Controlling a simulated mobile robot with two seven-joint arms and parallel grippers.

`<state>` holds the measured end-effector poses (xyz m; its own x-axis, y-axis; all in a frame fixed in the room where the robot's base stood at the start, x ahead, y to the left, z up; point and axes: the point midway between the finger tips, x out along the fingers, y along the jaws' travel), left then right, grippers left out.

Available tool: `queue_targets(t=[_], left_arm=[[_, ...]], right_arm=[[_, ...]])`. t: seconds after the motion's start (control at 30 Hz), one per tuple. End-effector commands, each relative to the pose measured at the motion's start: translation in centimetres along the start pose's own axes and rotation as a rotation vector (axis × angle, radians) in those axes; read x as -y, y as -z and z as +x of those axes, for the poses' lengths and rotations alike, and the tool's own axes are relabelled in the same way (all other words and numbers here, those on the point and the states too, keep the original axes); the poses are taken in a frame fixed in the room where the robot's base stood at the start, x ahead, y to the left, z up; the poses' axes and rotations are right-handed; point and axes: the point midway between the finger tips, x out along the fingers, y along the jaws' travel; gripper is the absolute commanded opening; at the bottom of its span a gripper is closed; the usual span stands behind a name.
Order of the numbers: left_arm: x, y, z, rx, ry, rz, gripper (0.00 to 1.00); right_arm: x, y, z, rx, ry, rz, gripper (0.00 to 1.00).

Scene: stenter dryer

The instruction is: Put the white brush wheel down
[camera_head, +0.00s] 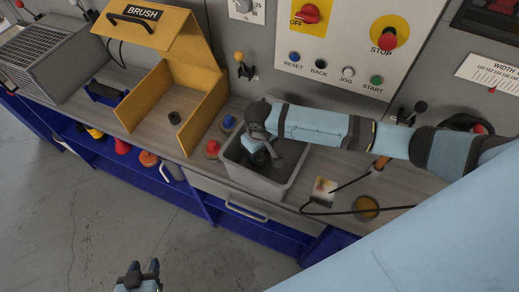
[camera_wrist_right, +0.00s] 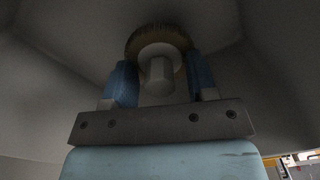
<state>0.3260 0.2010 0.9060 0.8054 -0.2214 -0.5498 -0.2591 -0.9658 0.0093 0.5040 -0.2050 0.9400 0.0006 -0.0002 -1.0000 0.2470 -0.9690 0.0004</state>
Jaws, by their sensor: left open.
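The white brush wheel (camera_wrist_right: 158,52) shows in the right wrist view, with a pale hub, a round stub and a tan bristle rim. My right gripper (camera_wrist_right: 160,84) has its two blue fingers on either side of the wheel, wide apart. I cannot tell whether they press on it or only flank it. In the head view my right gripper (camera_head: 262,158) reaches down into a grey bin (camera_head: 250,180) on the counter, and the wheel is hidden there. My left gripper (camera_head: 137,280) is open and empty at the bottom edge, away from the counter.
A yellow box marked BRUSH (camera_head: 150,95) stands open left of the bin, with a small dark piece (camera_head: 174,117) in it. Red and blue knobs (camera_head: 228,122) stand beside the bin. A control panel (camera_head: 350,40) rises behind. A cable (camera_head: 330,211) lies right of the bin.

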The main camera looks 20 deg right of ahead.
Motion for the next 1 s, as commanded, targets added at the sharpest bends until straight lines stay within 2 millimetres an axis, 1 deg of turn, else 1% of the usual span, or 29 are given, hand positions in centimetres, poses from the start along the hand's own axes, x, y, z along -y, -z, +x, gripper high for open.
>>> queue_targets(t=[0.17,0.27,0.37,0.6,0.7,0.83,1.0], left_arm=[[0.0,-0.1,0.1,0.0,0.0,0.0,0.43],[0.0,-0.2,0.2,0.0,0.0,0.0,0.43],[0.0,-0.4,0.3,0.0,0.0,0.0,0.43],[-0.1,-0.8,0.7,-0.001,-0.003,-0.001,0.43],[-0.1,-0.8,0.8,-0.001,-0.004,-0.001,0.43],[-0.1,-0.9,0.9,-0.001,-0.005,0.0,0.43],[-0.2,-0.9,0.9,-0.001,-0.006,0.001,0.43]], right_arm=[[0.0,0.0,-0.3,-0.001,0.0,-0.001,0.53],[0.0,0.1,-1.3,-0.003,0.002,-0.001,0.53],[0.0,0.1,-3.0,-0.003,0.001,-0.001,0.53],[0.0,0.1,-8.3,-0.004,0.001,-0.001,0.53],[0.0,0.1,-10.1,-0.003,0.0,0.0,0.53],[0.0,0.1,-11.6,-0.001,0.001,0.0,0.53],[0.0,0.0,-12.3,0.001,0.001,0.0,0.53]])
